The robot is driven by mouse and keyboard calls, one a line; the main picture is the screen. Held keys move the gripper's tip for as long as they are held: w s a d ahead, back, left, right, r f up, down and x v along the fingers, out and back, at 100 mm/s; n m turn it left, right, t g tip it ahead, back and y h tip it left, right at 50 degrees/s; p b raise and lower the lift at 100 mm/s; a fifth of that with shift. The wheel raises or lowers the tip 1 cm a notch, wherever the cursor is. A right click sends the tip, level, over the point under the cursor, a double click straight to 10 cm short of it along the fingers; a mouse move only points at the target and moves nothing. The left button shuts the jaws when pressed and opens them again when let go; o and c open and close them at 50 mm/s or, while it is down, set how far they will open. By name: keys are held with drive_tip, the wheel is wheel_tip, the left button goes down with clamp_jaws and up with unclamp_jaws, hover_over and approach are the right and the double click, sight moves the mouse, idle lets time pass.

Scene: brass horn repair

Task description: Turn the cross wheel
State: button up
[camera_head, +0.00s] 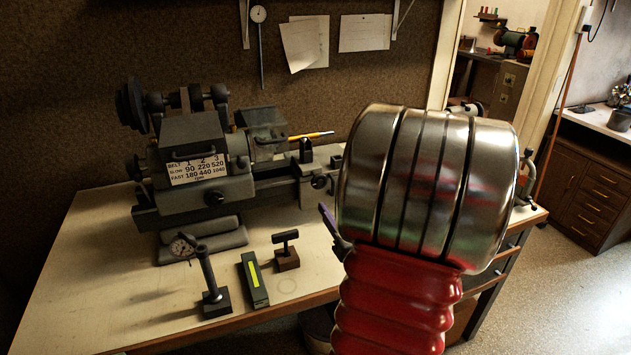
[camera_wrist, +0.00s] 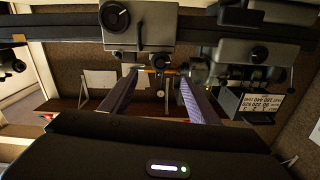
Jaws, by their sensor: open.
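A small dark round handwheel (camera_head: 320,182) sits on the front of the grey lathe's carriage, just left of my metal wrist. The wrist view, which is upside down, shows a dark round wheel (camera_wrist: 115,15) at the top left, on a grey block. I cannot tell for certain that this is the cross wheel. My gripper (camera_wrist: 161,75) is open, its two purplish fingers apart and holding nothing. In the wrist view the wheel lies beyond the fingers and left of them. In the head view only one finger (camera_head: 328,216) shows; my arm hides the rest.
The lathe headstock (camera_head: 205,165) stands left on the pale workbench (camera_head: 110,270). A dial gauge stand (camera_head: 213,295), a dark box with a yellow strip (camera_head: 253,280) and a small T-handled block (camera_head: 286,252) stand in front. The bench's left front is clear.

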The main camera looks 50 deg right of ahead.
sight(320, 183)
drive_tip(key=shift+w, duration=0.15)
drive_tip(key=x, duration=1.3)
drive_tip(key=shift+w+d, duration=0.15)
drive_tip(key=shift+w, duration=0.1)
drive_tip(key=shift+c, duration=0.2)
drive_tip(key=c, duration=0.9)
drive_tip(key=shift+s+d, duration=0.1)
drive_tip(key=shift+d, duration=0.1)
drive_tip(key=shift+c, duration=0.5)
drive_tip(key=shift+a, duration=0.15)
drive_tip(key=shift+a+n, duration=0.1)
drive_tip(key=shift+n, duration=0.4)
